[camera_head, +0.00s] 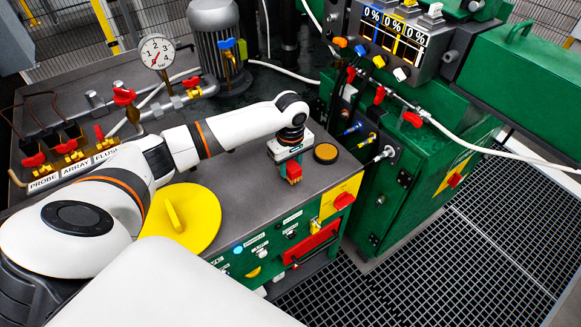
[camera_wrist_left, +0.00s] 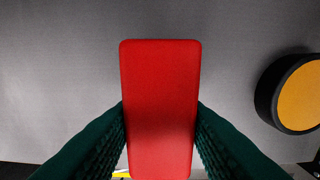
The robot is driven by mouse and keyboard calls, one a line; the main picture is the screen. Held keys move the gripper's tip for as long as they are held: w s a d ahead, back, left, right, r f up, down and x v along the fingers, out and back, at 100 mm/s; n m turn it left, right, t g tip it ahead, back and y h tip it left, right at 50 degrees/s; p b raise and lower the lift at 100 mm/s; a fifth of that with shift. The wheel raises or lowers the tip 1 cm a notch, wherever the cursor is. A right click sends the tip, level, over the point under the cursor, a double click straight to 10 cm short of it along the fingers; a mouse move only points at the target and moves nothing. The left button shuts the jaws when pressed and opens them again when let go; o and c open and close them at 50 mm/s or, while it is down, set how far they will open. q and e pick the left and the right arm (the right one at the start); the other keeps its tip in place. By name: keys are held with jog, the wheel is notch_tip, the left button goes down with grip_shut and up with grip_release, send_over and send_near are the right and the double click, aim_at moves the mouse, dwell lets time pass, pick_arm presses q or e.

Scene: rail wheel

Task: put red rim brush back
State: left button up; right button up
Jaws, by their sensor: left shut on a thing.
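The red rim brush (camera_head: 294,172) shows as a small red block at my left gripper, above the grey bench top. In the left wrist view the red block (camera_wrist_left: 160,95) stands upright in the picture between the two dark green fingers. My left gripper (camera_head: 290,155) is shut on it near the bench's right end. Whether the block touches the bench top I cannot tell. My right gripper is not in view.
A round orange-topped black knob (camera_head: 326,153) is close to the right of the gripper; it also shows in the left wrist view (camera_wrist_left: 298,95). A yellow disc (camera_head: 190,222) lies on the bench at left. A green cabinet (camera_head: 400,185) and hoses stand at right.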

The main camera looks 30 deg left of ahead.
aim_at(291, 163)
pick_arm(q)
jog(key=shift+f, duration=0.55)
jog(key=o, duration=0.9)
notch_tip(291, 163, up, 12)
jog(key=shift+r, duration=0.1)
